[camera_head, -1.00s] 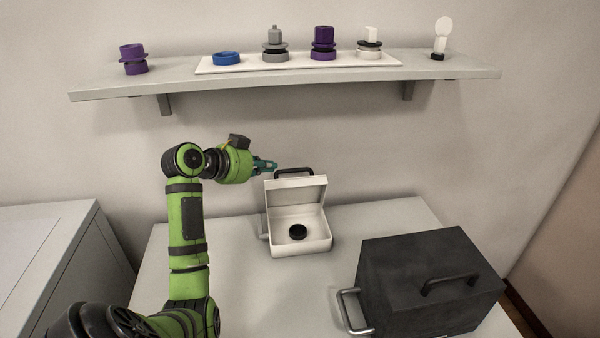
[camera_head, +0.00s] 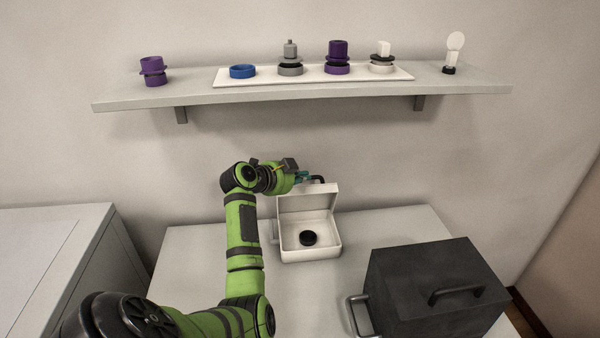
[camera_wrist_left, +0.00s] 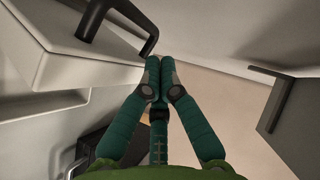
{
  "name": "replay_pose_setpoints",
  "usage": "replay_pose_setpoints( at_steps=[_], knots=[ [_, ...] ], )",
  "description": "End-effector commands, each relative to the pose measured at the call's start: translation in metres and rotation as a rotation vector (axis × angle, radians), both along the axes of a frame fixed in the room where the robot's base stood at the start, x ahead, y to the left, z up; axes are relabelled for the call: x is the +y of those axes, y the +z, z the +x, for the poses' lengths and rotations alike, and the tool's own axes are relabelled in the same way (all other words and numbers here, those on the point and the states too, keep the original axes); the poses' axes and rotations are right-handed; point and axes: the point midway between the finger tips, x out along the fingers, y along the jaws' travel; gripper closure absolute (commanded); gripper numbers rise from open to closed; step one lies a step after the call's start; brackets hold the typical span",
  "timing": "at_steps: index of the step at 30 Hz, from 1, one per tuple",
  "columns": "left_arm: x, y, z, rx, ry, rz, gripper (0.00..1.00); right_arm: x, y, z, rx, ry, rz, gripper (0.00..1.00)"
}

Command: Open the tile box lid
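The white tile box (camera_head: 310,254) stands on the table with its lid (camera_head: 307,203) raised about upright at the back. A black round disc (camera_head: 308,238) lies inside. The lid's dark handle (camera_head: 318,180) is at the lid's top edge, partly hidden by my gripper. It also shows at the top left of the left wrist view (camera_wrist_left: 122,12). My left gripper (camera_head: 303,176) is at the top of the lid, by the handle. In the left wrist view its teal fingers (camera_wrist_left: 160,65) are together, beside the handle, with nothing seen between them. My right gripper is not in view.
A dark grey box (camera_head: 430,285) with handles stands at the right of the table (camera_head: 195,275). A wall shelf (camera_head: 300,95) above holds a white tray of several parts, a purple part (camera_head: 153,72) and a white bulb-like piece (camera_head: 453,50).

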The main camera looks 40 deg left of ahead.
Motion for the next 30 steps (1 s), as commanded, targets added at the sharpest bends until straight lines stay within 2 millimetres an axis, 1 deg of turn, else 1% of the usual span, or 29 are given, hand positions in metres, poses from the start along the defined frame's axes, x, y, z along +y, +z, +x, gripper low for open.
replay_pose_setpoints(
  at_steps=[1, 3, 9, 22, 26, 30],
  knots=[
    [0.005, -0.002, 0.003, 0.000, 0.002, -0.004, 1.00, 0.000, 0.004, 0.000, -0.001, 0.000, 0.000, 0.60],
    [0.010, -0.007, 0.006, 0.000, 0.003, -0.003, 1.00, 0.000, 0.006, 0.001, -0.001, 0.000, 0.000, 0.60],
    [0.018, -0.015, 0.012, -0.001, 0.003, 0.000, 1.00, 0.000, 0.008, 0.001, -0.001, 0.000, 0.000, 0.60],
    [0.020, -0.017, 0.013, -0.001, 0.002, 0.002, 1.00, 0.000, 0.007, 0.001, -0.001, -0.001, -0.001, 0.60],
    [0.025, -0.018, 0.014, 0.000, 0.004, 0.001, 1.00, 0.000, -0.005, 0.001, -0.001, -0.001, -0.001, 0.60],
    [0.031, -0.018, 0.017, 0.013, 0.003, -0.013, 1.00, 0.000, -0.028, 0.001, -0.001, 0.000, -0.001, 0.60]
  ],
)
